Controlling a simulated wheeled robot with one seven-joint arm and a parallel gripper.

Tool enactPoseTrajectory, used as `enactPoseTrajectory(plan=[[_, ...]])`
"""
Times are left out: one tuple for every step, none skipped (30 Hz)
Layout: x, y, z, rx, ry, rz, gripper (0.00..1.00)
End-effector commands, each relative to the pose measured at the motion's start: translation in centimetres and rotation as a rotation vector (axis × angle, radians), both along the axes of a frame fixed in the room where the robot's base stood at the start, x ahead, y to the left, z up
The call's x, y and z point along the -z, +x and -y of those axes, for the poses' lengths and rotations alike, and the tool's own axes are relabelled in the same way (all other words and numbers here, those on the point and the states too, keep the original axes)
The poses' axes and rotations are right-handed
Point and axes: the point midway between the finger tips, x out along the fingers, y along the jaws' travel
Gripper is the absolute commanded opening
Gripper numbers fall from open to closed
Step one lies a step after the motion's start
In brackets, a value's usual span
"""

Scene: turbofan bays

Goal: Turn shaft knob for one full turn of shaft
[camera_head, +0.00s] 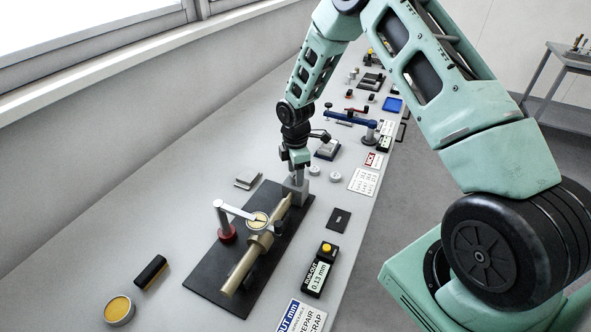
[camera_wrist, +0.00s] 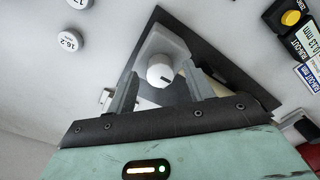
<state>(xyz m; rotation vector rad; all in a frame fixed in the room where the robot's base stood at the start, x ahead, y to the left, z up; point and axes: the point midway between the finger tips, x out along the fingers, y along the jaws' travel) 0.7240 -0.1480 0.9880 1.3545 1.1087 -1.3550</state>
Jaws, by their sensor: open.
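The brass shaft (camera_head: 240,268) lies along a dark base plate (camera_head: 205,280), with its far end at a grey block (camera_head: 297,191). A dial gauge (camera_head: 258,221) on an arm from a red-based post (camera_head: 226,233) sits over the shaft. In the wrist view, the white round knob (camera_wrist: 160,70) with a short dark mark is on the block's face, between the fingers in the picture. My gripper (camera_head: 297,170) is at the block end; its two fingers (camera_wrist: 161,82) are open either side of the knob. I cannot tell whether they touch it. In the head view the knob is hidden.
A run-out readout (camera_head: 320,270) with a yellow button reads 0.13 mm, right of the plate. A sign (camera_head: 298,318), a black block (camera_head: 150,271) and a yellow-topped tin (camera_head: 119,309) are nearby. White discs (camera_wrist: 70,40) lie beyond the block. The bench left of the plate is mostly clear.

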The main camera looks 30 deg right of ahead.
Motion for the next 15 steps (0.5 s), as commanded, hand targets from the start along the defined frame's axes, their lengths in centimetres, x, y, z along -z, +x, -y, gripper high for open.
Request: enactPoseTrajectory(plan=[[0.24, 0.01, -0.01, 0.0, 0.0, 0.0, 0.52], [0.4, 0.01, -0.01, 0.0, 0.0, 0.0, 0.52], [0.55, 0.01, 0.0, 0.0, 0.0, 0.0, 0.52], [0.63, 0.01, 0.0, 0.0, -0.001, 0.001, 0.52], [0.68, 0.01, 0.0, 0.0, -0.001, 0.001, 0.52], [0.71, 0.02, 0.0, 0.0, -0.001, 0.001, 0.52], [0.72, 0.02, 0.0, 0.0, -0.001, 0.001, 0.52], [0.73, 0.02, 0.0, 0.0, 0.0, 0.001, 0.52], [0.72, 0.02, 0.0, 0.0, 0.0, 0.001, 0.52], [0.72, 0.02, 0.0, 0.0, 0.0, 0.001, 0.52], [0.72, 0.02, 0.0, 0.0, 0.0, 0.001, 0.52], [0.71, 0.02, 0.0, 0.0, 0.0, 0.001, 0.5], [0.71, 0.02, 0.0, 0.0, 0.0, 0.001, 0.41], [0.7, 0.02, 0.0, 0.0, 0.0, 0.001, 0.33], [0.7, 0.02, 0.0, 0.0, 0.0, 0.001, 0.22]])
